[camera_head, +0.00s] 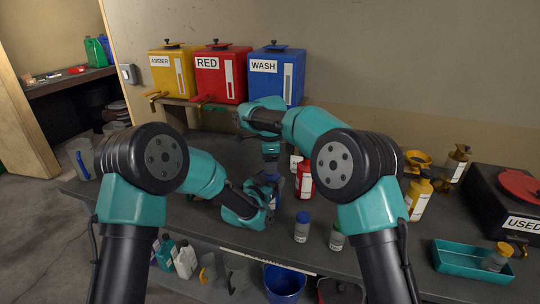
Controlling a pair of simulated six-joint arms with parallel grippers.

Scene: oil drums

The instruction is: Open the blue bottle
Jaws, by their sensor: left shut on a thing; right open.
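The blue bottle (276,203) shows as a small patch of blue at the middle of the bench, mostly hidden by my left gripper. My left gripper (268,188) is shut on it from the left side. My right gripper (271,167) points down just above the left gripper and is open. Whether it touches the bottle's cap cannot be told.
A red bottle (304,180) stands close to the right of the grippers. A blue-capped bottle (302,228) and a green-capped bottle (336,238) stand nearer the front edge. A teal tray (455,262) lies at right. Blue WASH drum (288,81) stands behind.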

